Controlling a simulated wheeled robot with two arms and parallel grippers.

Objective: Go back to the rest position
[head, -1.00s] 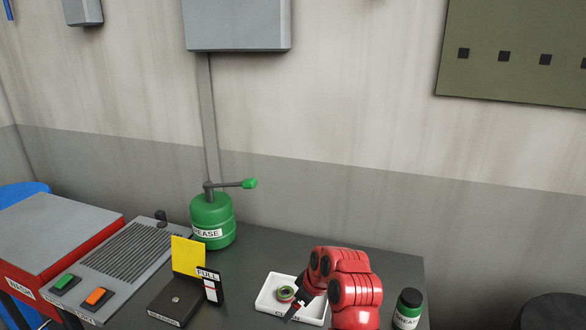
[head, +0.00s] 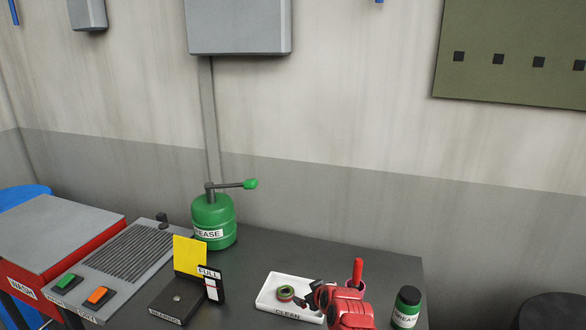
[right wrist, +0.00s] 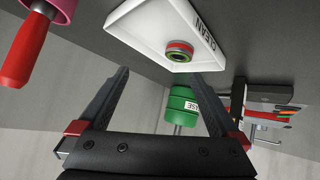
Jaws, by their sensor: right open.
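My right gripper (head: 308,300) is at the right edge of the white tray marked CLEAN (head: 270,300), at the front of the dark bench. It is open. In the right wrist view its fingers (right wrist: 160,75) stand apart with nothing between them. A bearing ring (head: 285,293) with red and green on it lies in the tray, apart from the fingers; it also shows in the right wrist view (right wrist: 180,51). My red right arm hides part of the bench. My left gripper is not in view.
A green grease pot (head: 212,220) stands behind the tray. A black box with a yellow plate (head: 188,256) is to the left, a GREASE bottle (head: 407,307) to the right. A red handle (head: 357,271) rises behind my arm. The bench's back right is clear.

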